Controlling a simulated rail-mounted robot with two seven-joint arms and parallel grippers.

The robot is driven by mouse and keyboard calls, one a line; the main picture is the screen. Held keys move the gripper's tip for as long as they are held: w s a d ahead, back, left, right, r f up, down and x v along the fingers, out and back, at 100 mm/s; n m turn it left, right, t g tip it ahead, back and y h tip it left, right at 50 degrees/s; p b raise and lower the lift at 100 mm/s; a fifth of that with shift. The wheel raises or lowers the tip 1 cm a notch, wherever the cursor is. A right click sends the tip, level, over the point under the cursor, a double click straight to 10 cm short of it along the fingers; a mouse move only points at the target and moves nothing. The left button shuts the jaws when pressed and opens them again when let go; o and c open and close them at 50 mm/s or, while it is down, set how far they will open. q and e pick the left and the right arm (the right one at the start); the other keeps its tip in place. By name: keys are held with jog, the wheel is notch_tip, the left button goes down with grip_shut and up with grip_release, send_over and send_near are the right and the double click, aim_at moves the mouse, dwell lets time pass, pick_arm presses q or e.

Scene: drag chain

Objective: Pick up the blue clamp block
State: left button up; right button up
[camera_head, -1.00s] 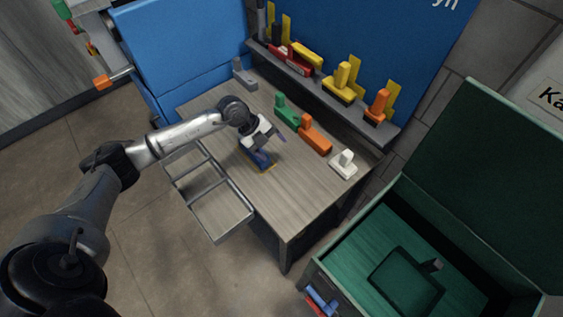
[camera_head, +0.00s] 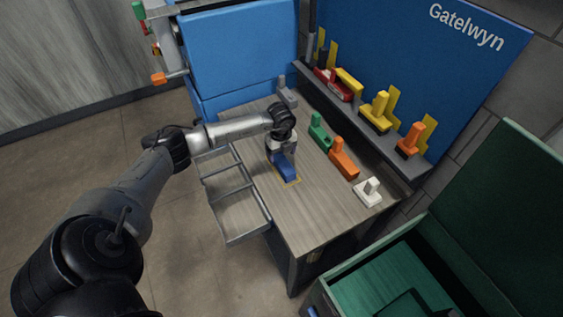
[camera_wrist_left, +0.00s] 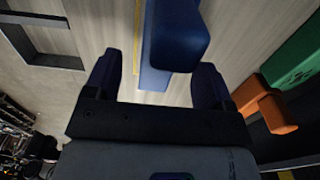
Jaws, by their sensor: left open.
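The blue clamp block (camera_head: 286,171) lies on the wooden table top, on a yellow-outlined spot. My left gripper (camera_head: 281,155) points down over it, partly hiding it. In the left wrist view the blue clamp block (camera_wrist_left: 177,35) rises between and beyond the two dark blue fingers. The left gripper (camera_wrist_left: 157,76) is open, with one finger on either side of the block and a gap visible on the left. Whether the right finger touches it I cannot tell. My right gripper is out of view.
Green (camera_head: 320,132), orange (camera_head: 343,158) and white (camera_head: 369,192) blocks stand right of the blue one. A grey block (camera_head: 287,92) is at the back. A shelf (camera_head: 385,150) holds red, yellow and orange blocks. An open drawer (camera_head: 240,213) juts out at the front left.

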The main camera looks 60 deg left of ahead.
aim_at(281, 159)
pick_arm(q)
jog(key=shift+w+f, duration=0.1)
jog(key=shift+f, duration=2.85)
jog(key=shift+r, duration=0.1)
jog(key=c, duration=1.3)
